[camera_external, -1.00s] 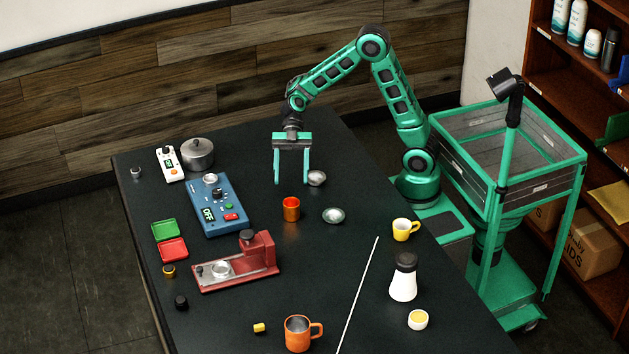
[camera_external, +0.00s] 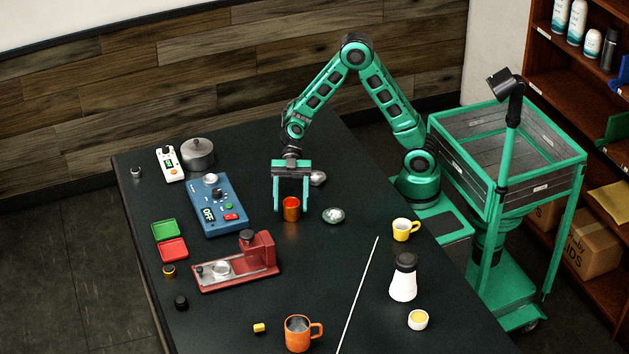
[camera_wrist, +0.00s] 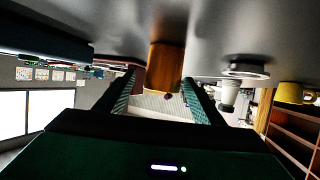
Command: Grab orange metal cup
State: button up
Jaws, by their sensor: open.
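A small orange metal cup (camera_external: 291,210) without a handle stands upright on the dark table. My gripper (camera_external: 291,208) is open and points down at it, with one finger to each side of the cup in the external view. In the wrist view, which looks upside down, the orange cup (camera_wrist: 166,66) appears between the two fingertips (camera_wrist: 159,80), with a gap on the left and a narrower one on the right. I cannot tell whether a finger touches it. A larger orange mug with a handle (camera_external: 298,334) stands at the table's front edge.
A blue device (camera_external: 218,207) and a red machine (camera_external: 250,262) stand to the left. The table in front of the cup is mostly clear.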

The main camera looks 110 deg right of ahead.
aim_at(291, 210)
jog(key=x, duration=0.4)
jog(key=shift+w+a, duration=0.1)
jog(key=shift+a, duration=0.35)
jog(key=c, duration=1.1)
jog(key=shift+c, duration=0.2)
jog(key=shift+r, duration=0.15)
